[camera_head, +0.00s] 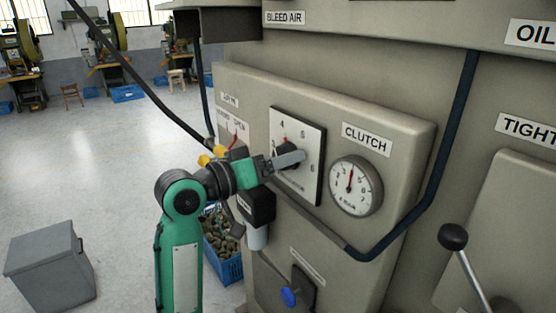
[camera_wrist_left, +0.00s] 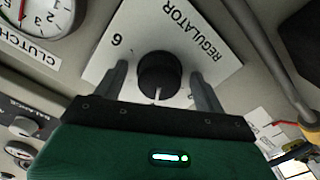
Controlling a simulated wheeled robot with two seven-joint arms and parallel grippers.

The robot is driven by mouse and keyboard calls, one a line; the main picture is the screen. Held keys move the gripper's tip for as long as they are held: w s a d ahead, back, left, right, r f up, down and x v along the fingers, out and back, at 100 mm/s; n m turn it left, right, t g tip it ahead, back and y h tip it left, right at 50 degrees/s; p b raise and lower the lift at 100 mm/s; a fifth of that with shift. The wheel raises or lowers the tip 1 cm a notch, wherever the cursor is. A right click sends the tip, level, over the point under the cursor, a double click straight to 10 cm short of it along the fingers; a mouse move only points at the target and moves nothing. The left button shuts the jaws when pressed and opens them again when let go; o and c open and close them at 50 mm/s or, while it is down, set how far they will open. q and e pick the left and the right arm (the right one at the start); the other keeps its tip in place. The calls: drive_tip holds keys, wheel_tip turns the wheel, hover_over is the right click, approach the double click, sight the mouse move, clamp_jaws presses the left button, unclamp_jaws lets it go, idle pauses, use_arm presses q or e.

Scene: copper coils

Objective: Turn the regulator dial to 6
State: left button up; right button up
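The regulator dial is a black round knob (camera_wrist_left: 160,75) on a white square plate (camera_wrist_left: 112,62) marked REGULATOR and 6. In the head view the plate (camera_head: 313,140) is on the machine's panel, and the knob (camera_head: 284,148) is partly hidden by my left gripper (camera_head: 290,160). In the left wrist view my left gripper (camera_wrist_left: 161,82) has its two fingers on either side of the knob, with visible gaps, so it is open around it. A white line on the knob points towards the gripper's body. The exact number it points to cannot be told. My right gripper is not in view.
A CLUTCH gauge (camera_head: 355,187) is right of the plate. A dark hose (camera_head: 420,212) runs below and beside the panel. A blue knob (camera_head: 291,297) and a black-knobbed lever (camera_head: 453,237) stand lower. A blue crate (camera_head: 230,268) and a grey box (camera_head: 50,268) are on the floor.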

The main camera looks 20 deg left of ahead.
use_arm(q)
drive_tip(key=c, duration=0.8)
drive_tip(key=shift+m, duration=0.3)
drive_tip(key=m+p, duration=0.1)
drive_tip(key=m, duration=0.7)
drive_tip(key=m+p, duration=0.1)
drive_tip(key=m, duration=0.8)
drive_tip(key=shift+w+a+r, duration=0.15)
drive_tip(key=shift+a, duration=0.05)
drive_tip(key=m+p, duration=0.2)
drive_tip(key=m, duration=0.1)
drive_tip(key=shift+m, duration=0.4)
drive_tip(key=shift+c, duration=0.2)
drive_tip(key=shift+m+p, duration=0.65)
drive_tip(key=shift+m, duration=0.55)
